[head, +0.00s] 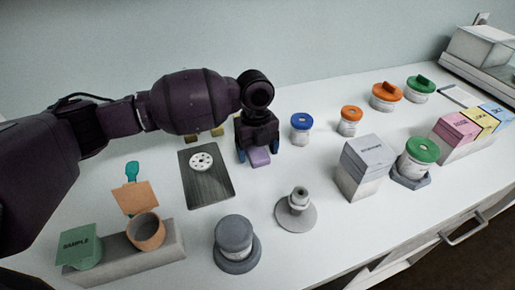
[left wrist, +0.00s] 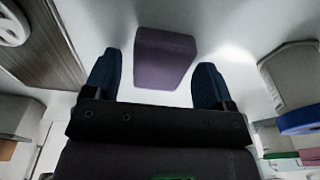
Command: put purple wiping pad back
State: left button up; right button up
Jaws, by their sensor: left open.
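The purple wiping pad (head: 260,157) is a small block on the white table, right of the dark board. In the left wrist view the pad (left wrist: 165,58) lies between and a little beyond my two blue fingertips, with gaps on both sides. My left gripper (head: 258,148) is open, pointing down over the pad; in the left wrist view its fingers (left wrist: 156,80) are spread apart. My right gripper is not in view.
A dark board (head: 208,188) with a white perforated disc (head: 201,162) lies left of the pad. A blue-lidded jar (head: 301,128) stands close on the right. A grey stand (head: 296,212) and a grey-white box (head: 365,168) stand nearer the front.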

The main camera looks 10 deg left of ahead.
aim_at(256, 148)
pick_arm(q)
jog(key=shift+r, duration=0.15)
notch_tip(256, 148, up, 12)
jog(key=w+p, duration=0.1)
jog(key=shift+a, duration=0.35)
dwell(0.4)
